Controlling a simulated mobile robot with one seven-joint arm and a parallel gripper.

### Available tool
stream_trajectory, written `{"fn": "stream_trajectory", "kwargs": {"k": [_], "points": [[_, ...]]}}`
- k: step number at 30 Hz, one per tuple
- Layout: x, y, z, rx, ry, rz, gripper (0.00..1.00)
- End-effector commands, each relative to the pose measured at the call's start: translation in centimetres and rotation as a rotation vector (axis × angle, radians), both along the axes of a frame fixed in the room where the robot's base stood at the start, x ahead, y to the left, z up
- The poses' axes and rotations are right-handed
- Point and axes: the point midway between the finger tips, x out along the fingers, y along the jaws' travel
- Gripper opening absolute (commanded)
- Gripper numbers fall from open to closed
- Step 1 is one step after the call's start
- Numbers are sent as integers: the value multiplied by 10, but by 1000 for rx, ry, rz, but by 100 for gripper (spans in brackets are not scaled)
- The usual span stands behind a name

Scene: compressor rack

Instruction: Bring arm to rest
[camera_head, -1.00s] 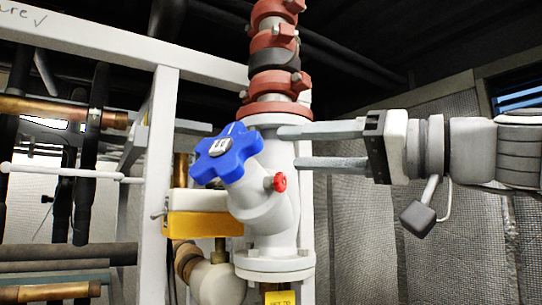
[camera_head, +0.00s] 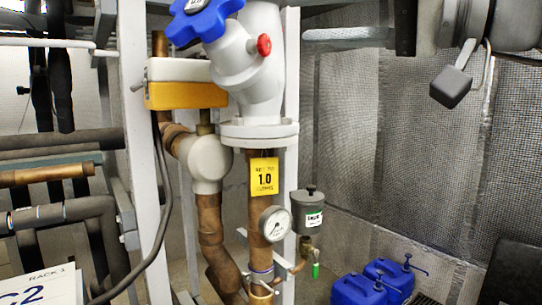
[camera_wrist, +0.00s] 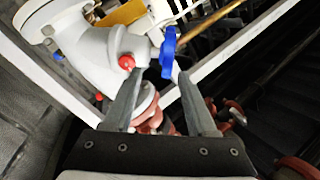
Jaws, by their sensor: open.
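My gripper (camera_wrist: 159,80) is open and empty. Its two grey fingers reach forward in the wrist view, with the white valve body (camera_wrist: 103,48) and the blue handwheel (camera_wrist: 168,52) ahead of and beyond them. In the head view only the lower finger (camera_head: 345,34) shows clearly, at the upper right. Its tip is to the right of the white valve body (camera_head: 248,75), with a small gap in the picture. The upper finger is out of the frame. The blue handwheel (camera_head: 205,18) is cut by the top edge.
A yellow-and-white box (camera_head: 185,84), a gauge (camera_head: 276,223) and a grey canister (camera_head: 308,211) sit by the copper pipes. The white frame post (camera_head: 145,170) stands left. Blue jugs (camera_head: 360,290) stand low right. Open space lies before the mesh-textured wall (camera_head: 345,130).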

Motion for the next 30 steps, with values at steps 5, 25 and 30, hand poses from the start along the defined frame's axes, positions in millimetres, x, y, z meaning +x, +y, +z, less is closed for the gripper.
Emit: {"fn": "stream_trajectory", "kwargs": {"k": [5, 25, 30], "points": [[5, 10, -99, -182, 205, -94, 57], [-73, -70, -430, -1013, 713, -561, 57], [-75, -72, -433, -1022, 715, -566, 57]]}}
